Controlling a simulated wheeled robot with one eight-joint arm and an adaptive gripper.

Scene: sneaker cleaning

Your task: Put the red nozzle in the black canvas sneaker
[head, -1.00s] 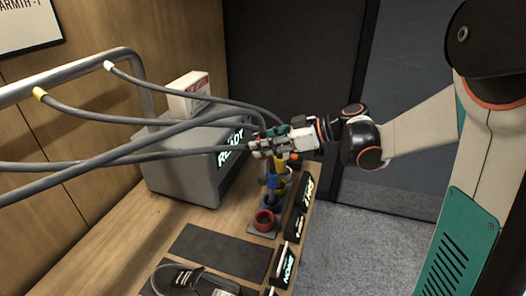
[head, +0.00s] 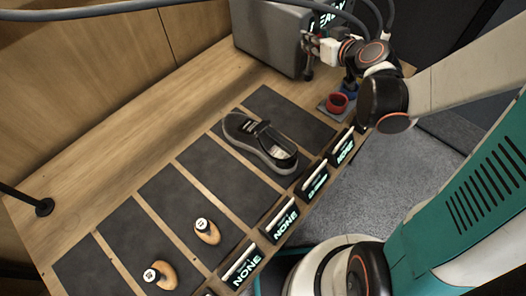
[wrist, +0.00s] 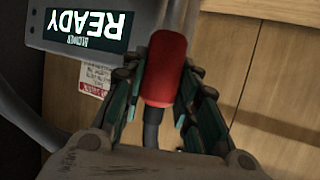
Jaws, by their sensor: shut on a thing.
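The black canvas sneaker (head: 240,127) lies on a dark mat on the bench in the head view, with its white inside label showing. My gripper (head: 309,45) is beyond the sneaker, near the grey machine and above the bench. In the wrist view, my gripper (wrist: 160,100) is shut on the red nozzle (wrist: 168,75), which sits between its fingers with a dark hose at one end. The nozzle is too small to make out clearly in the head view. The sneaker is not in the wrist view.
The grey machine (head: 272,40) stands at the back, with hoses running above it. A red holder ring (head: 337,102) and a blue one (head: 350,88) stand near my arm. Small display signs line the bench edge.

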